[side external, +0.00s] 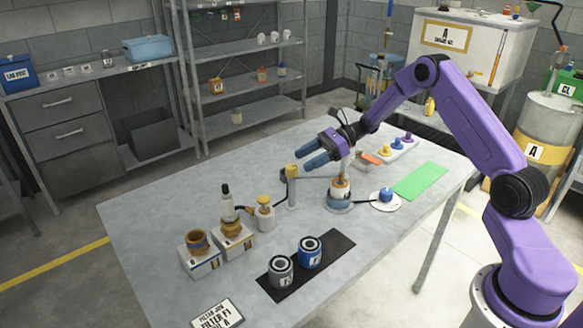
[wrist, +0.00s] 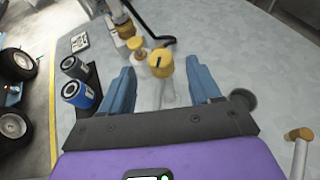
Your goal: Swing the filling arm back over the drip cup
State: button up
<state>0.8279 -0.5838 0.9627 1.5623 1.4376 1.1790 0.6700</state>
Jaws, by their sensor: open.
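The filling arm's post (side external: 291,190) stands upright on the table with a yellow top; that yellow top (wrist: 160,62) shows beyond my fingers in the wrist view. In the side view the thin filling arm (side external: 318,178) runs right from the post toward an orange-and-white cup (side external: 341,189) on a blue base. My gripper (side external: 318,153) is open and empty above the table. A yellow-ended pale rod (wrist: 299,136) is at lower right in the wrist view.
A blue and a grey filter (side external: 281,270) stand on a black mat (side external: 333,247). White boxes (side external: 201,261) with brown pots and a yellow-topped bottle (side external: 264,214) are at the left. A green mat (side external: 420,181) and a white disc with a blue knob (side external: 386,197) lie right.

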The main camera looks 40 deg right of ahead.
aim_at(293, 165)
jog(key=x, duration=0.5)
jog(key=shift+w+a+f, duration=0.1)
jog(key=shift+a+f, duration=0.05)
jog(key=shift+a, duration=0.15)
grip_shut()
jog(key=shift+n+g, duration=0.4)
jog(key=n+g, duration=0.3)
jog(key=g, duration=0.1)
jog(key=shift+d+y, duration=0.1)
jog(key=shift+y, duration=0.3)
jog(key=shift+n+g, duration=1.6)
jog(key=shift+g, duration=0.1)
jog(key=shift+d+n+g+h, duration=0.1)
jog(key=shift+n+g+h, duration=0.4)
jog(key=shift+n+g, duration=0.7)
